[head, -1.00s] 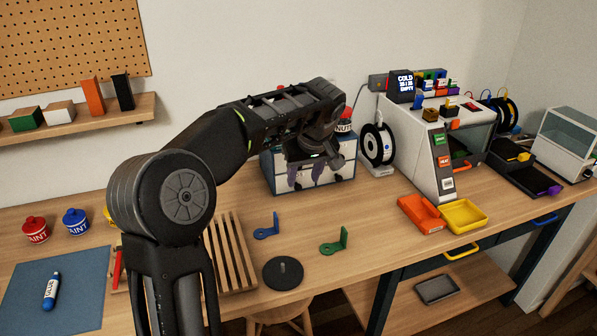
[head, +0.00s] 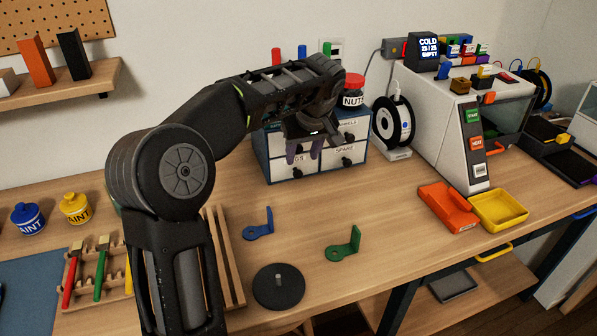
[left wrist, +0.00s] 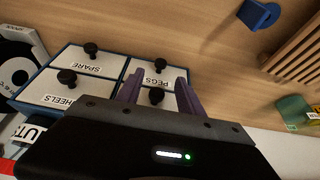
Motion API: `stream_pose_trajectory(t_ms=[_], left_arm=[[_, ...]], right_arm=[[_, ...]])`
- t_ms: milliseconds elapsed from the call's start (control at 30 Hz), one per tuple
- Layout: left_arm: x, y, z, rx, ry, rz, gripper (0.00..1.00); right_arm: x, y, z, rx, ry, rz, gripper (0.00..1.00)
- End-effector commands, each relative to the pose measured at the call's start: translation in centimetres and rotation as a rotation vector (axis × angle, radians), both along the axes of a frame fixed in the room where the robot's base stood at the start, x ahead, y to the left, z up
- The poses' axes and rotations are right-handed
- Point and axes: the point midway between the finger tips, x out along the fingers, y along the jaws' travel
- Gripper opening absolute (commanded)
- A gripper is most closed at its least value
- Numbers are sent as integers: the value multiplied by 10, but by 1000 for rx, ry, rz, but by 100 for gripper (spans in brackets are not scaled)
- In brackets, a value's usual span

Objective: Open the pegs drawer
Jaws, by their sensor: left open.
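The pegs drawer (head: 282,168) is the lower left front of a small blue-framed, white-fronted drawer unit against the wall. It looks shut. Its label and black knob show in the left wrist view, where the pegs drawer (left wrist: 143,68) appears upside down. My left gripper (head: 303,156) is open and empty in front of the unit, its purple fingers partly covering the label in the head view. In the left wrist view the fingers (left wrist: 159,80) point towards the drawer fronts, either side of the upper left drawer's knob (left wrist: 156,96). Whether they touch anything is unclear. My right gripper is out of view.
A nuts jar (head: 352,92) stands on the unit. A filament spool (head: 392,124) and a printer (head: 440,125) stand to its right. A blue bracket (head: 260,226), a green bracket (head: 344,246) and a dark disc (head: 279,287) lie on the table in front. Bare wood lies between.

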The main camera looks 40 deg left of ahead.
Motion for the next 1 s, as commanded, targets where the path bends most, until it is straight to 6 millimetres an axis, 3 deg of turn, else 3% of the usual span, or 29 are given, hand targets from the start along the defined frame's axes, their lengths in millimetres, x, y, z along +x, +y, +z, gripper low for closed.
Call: stream_pose_trajectory(t_ms=[367, 800, 1000], left_arm=[[1, 1, -3, 0, 1, 0, 44], [13, 21, -58, -1, 3, 1, 44], [17, 24, -70, 0, -1, 0, 44]], right_arm=[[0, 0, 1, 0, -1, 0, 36], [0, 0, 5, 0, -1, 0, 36], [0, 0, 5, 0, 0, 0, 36]])
